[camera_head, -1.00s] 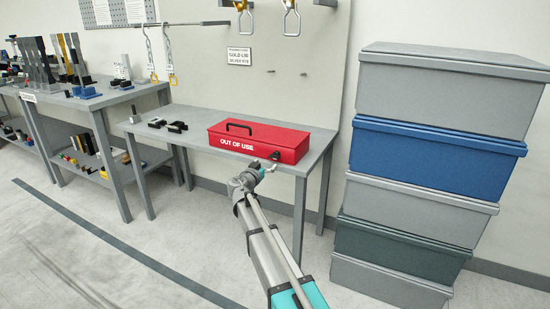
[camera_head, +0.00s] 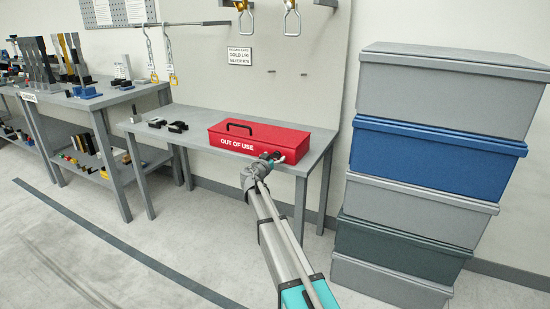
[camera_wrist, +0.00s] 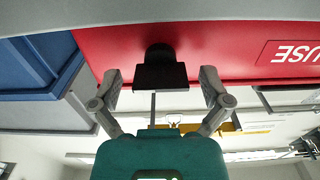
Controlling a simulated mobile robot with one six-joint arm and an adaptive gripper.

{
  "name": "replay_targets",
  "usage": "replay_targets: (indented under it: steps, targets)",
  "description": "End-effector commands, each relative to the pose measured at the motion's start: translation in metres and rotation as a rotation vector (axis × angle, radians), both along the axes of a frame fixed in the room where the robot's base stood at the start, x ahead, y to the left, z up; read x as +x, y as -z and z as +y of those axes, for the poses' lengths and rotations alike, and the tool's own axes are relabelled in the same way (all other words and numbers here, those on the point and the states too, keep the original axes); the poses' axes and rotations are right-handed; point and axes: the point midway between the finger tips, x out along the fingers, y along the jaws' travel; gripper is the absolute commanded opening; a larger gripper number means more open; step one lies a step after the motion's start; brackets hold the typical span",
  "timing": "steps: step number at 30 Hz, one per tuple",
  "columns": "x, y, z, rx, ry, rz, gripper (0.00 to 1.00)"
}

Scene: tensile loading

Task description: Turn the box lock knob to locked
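The red box (camera_head: 258,137), with "OUT OF USE" on its front and a black handle on its lid, sits on the grey table. In the wrist view, the black lock knob (camera_wrist: 159,68) stands out from the red front face (camera_wrist: 222,50), its bar lying across the picture. My gripper (camera_wrist: 160,84) is open, with one finger on each side of the knob and a visible gap to each. In the head view, my gripper (camera_head: 271,158) is at the right part of the box front and hides most of the knob.
Several stacked bins (camera_head: 436,155) stand right of the table. Black parts (camera_head: 177,127) and a small metal block (camera_head: 135,116) lie on the table (camera_head: 193,144) left of the box. Floor in front of the table is free.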

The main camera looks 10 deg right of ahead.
Motion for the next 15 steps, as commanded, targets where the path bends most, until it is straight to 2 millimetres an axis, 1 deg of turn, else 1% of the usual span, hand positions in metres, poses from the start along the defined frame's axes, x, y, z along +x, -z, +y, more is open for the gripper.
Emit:
replay_targets:
  steps: [1,2,6,11,12,13,15]
  targets:
    - [0.0,0.0,-0.0002,0.0,0.0,0.0,0.84]
    - [0.0,0.0,-0.0002,0.0,0.0,0.0,0.79]
    - [-0.0001,0.0,-0.0003,0.0,0.0,0.0,0.53]
    - [-0.0001,0.0,-0.0007,0.0,0.001,0.0,0.23]
    - [-0.0002,0.0,-0.0007,0.0,0.001,0.0,0.15]
    - [-0.0005,0.0,-0.0052,0.0,0.001,0.0,0.15]
    - [-0.0003,0.0,-0.0028,-0.001,0.002,0.001,0.15]
